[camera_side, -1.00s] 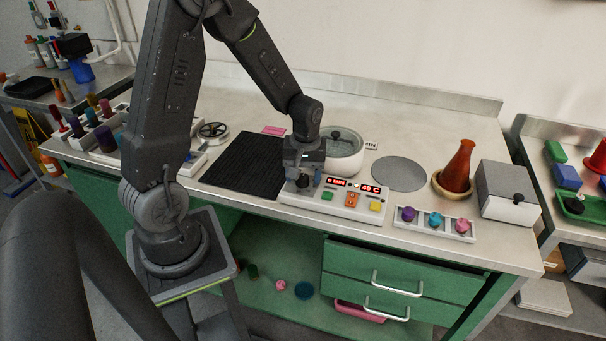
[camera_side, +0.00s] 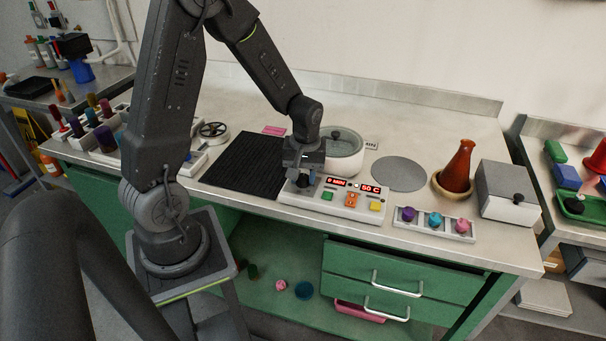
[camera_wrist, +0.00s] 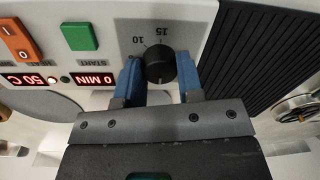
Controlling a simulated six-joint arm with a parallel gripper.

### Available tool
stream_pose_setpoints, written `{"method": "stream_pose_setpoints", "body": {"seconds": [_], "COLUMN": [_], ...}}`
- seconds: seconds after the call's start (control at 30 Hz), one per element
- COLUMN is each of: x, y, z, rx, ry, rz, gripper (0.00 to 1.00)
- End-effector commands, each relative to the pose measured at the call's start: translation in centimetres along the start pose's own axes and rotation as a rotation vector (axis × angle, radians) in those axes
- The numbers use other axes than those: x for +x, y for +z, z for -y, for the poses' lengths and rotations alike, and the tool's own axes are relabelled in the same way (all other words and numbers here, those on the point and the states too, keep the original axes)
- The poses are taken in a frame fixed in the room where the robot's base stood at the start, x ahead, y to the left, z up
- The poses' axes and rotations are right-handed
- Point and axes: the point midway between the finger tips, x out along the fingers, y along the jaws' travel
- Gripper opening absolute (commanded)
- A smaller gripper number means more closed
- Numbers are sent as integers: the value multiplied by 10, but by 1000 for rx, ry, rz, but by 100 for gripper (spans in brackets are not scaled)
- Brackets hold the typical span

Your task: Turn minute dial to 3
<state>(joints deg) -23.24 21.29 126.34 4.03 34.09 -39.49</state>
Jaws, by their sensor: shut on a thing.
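The black minute dial (camera_wrist: 160,66) sits on the light control panel (camera_side: 338,210). In the wrist view the numerals 10 and 15 show upside down beside it; no 3 is visible. My gripper (camera_wrist: 160,80) has its blue fingers on either side of the dial, shut on it. In the side view my gripper (camera_side: 302,181) points down at the panel's left end and hides the dial. The minute display (camera_wrist: 95,79) reads 0 MIN, and the temperature display (camera_wrist: 30,80) reads 50 C.
A green START button (camera_wrist: 80,37) and an orange rocker switch (camera_wrist: 19,40) are beside the dial. A black ribbed mat (camera_side: 240,166) lies left of the panel. A white lidded pot (camera_side: 343,155) stands behind it. A rack of colored knobs (camera_side: 434,224) is to the right.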

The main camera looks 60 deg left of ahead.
Motion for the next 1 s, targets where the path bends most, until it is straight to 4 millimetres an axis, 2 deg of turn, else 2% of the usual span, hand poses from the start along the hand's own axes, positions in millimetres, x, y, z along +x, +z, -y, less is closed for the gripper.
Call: {"method": "stream_pose_setpoints", "body": {"seconds": [0.27,1.0], "x": [0,0], "y": [0,1], "z": [0,0], "rx": [115,672], "ry": [-1,-1], "rz": [-6,-34], "gripper": [10,10]}}
